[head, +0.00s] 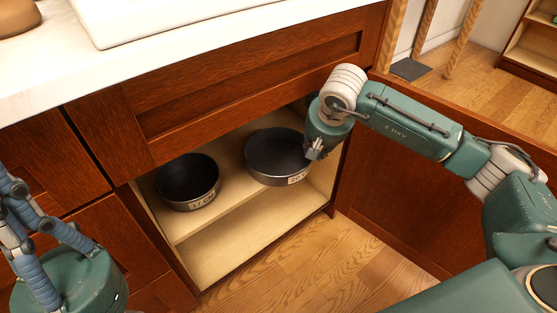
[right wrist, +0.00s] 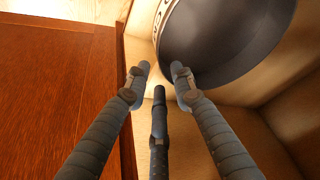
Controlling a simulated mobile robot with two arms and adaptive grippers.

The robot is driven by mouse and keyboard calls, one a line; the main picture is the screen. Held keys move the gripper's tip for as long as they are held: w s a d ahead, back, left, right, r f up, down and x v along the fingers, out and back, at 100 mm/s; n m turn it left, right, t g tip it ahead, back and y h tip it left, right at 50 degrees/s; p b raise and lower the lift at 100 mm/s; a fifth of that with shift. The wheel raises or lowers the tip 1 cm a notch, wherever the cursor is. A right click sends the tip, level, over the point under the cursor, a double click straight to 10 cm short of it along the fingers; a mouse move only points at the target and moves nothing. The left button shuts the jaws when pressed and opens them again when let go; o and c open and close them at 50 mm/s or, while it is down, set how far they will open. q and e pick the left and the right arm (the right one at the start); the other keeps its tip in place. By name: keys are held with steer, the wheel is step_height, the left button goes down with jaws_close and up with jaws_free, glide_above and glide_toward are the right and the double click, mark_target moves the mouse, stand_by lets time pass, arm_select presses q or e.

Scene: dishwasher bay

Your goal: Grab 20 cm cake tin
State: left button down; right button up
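A dark round tin (head: 277,152) with a pale label that seems to start with "20" stands on the cabinet shelf, right of a smaller dark tin (head: 188,180) whose label seems to read "17 cm". My right gripper (head: 315,151) is at the right side of the larger tin and covers part of its label's end. In the right wrist view, the fingers of my right gripper (right wrist: 160,72) are spread with nothing between them, and the tin (right wrist: 225,45) is just beyond the right fingertip. I cannot tell if they touch. My left gripper (head: 22,205) is at the left edge, partly cut off.
The shelf (head: 225,205) is inside an open wooden cabinet under a white counter (head: 120,62). The cabinet door (head: 400,190) stands open at the right, below my right arm. A lower cabinet floor (head: 225,250) looks empty.

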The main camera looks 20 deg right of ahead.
steer(key=shift+w+d+f, duration=0.1)
steer(key=shift+w+f, duration=0.05)
steer(key=shift+w, duration=0.75)
steer(key=b+x, duration=0.2)
steer(key=shift+f, duration=0.45)
steer(key=shift+w, duration=0.1)
jaws_close()
